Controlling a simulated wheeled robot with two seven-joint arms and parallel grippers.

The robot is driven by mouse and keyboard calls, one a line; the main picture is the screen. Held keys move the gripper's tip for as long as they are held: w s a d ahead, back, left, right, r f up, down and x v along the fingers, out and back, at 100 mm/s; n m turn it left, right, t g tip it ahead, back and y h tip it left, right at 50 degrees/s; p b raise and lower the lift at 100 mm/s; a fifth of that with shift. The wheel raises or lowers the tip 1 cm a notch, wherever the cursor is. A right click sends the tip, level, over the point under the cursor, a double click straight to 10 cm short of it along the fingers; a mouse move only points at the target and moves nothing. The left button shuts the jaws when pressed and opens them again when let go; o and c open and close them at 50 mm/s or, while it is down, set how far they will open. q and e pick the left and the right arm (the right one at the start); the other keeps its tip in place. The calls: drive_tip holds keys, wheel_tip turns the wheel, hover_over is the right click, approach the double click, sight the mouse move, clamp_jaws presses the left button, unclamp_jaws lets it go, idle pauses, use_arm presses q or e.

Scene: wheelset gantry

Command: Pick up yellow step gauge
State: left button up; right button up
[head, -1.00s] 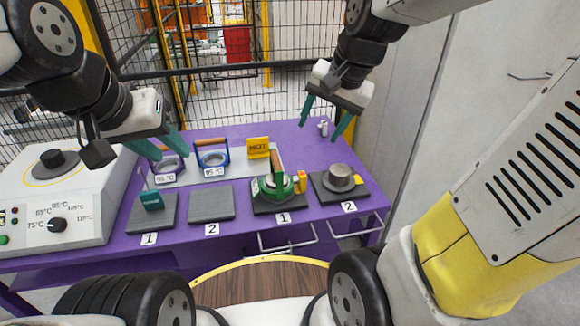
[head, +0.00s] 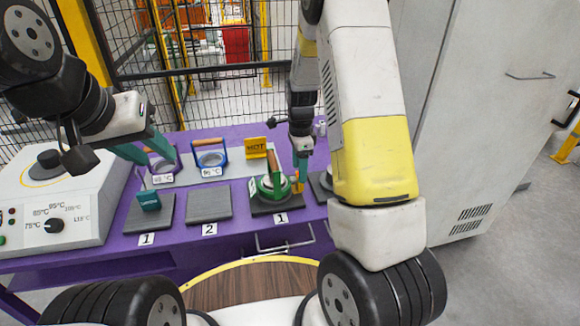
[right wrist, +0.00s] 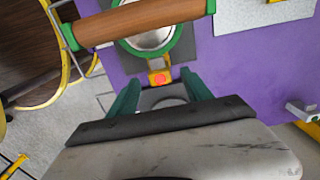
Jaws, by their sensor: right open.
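The small yellow step gauge (head: 297,187) stands at the right side of the green-handled ring (head: 270,188) on the right-hand pad marked 1. In the right wrist view the yellow gauge (right wrist: 159,78), with a red-orange patch on it, lies just beyond and between my fingertips. My right gripper (head: 301,172) is open, pointing down right above the gauge; its teal fingers (right wrist: 158,85) show apart. Whether they touch the gauge I cannot tell. My left gripper (head: 143,147) is open and empty over the table's left part, apart from everything.
The pad marked 2 (head: 209,206) is bare. A white heater box (head: 50,205) is at left, a grey cabinet (head: 480,100) at right.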

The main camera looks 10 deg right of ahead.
sight(297, 182)
wheel_tip(297, 182, down, 5)
clamp_jaws()
idle(0.4)
